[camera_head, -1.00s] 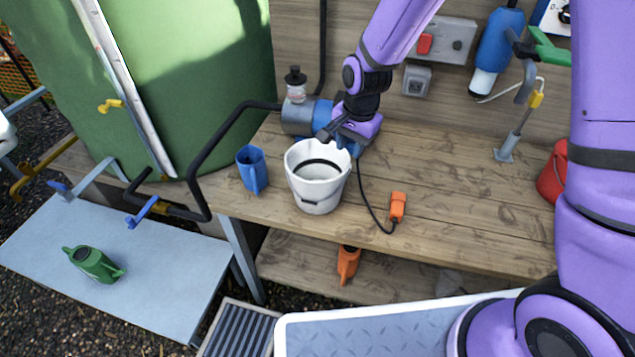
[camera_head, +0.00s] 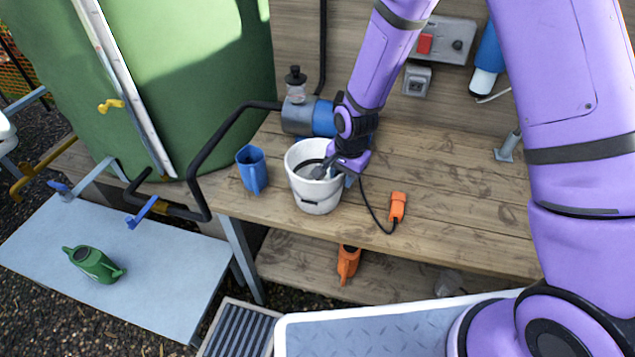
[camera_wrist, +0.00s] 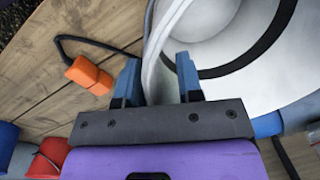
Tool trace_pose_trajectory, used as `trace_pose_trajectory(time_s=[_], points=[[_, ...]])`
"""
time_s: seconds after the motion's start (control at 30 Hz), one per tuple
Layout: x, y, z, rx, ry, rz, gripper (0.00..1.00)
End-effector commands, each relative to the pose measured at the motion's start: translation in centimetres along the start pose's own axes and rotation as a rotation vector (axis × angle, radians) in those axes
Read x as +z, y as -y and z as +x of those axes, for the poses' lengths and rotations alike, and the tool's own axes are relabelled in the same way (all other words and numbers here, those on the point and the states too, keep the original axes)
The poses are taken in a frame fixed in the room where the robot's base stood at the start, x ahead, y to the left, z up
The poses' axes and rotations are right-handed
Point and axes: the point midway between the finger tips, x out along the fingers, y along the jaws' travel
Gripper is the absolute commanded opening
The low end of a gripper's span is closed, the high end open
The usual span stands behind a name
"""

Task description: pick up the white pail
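The white pail (camera_head: 316,200) stands upright on the wooden bench, near its front edge. A dark curved band shows inside it. My gripper (camera_head: 326,172) is at the pail's right rim, pointing down. In the wrist view my gripper (camera_wrist: 158,80) has its two blue fingers apart, one on each side of the wall of the pail (camera_wrist: 240,90). A gap seems to show between the wall and the fingers, so it looks open around the rim. Whether either finger touches the wall I cannot tell.
A blue cup (camera_head: 252,172) stands close left of the pail. A blue-grey pump (camera_head: 300,118) with a black pipe is behind it. An orange cabled piece (camera_head: 397,206) lies to the right, also in the wrist view (camera_wrist: 88,75). The bench (camera_head: 455,205) further right is clear.

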Motion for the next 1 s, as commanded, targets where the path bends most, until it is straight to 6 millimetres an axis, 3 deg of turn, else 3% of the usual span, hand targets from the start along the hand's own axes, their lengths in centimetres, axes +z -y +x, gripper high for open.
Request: trace_pose_trajectory(time_s=[0.23, 0.37, 0.4, 1.0], points=[[0.0, 0.0, 0.1, 0.000, 0.000, 0.000, 0.31], [0.0, 0.0, 0.1, 0.000, 0.000, 0.000, 0.01], [0.0, 0.0, 0.1, 0.000, 0.000, 0.000, 0.00], [0.0, 0.1, -0.9, 0.000, -0.001, 0.000, 0.00]])
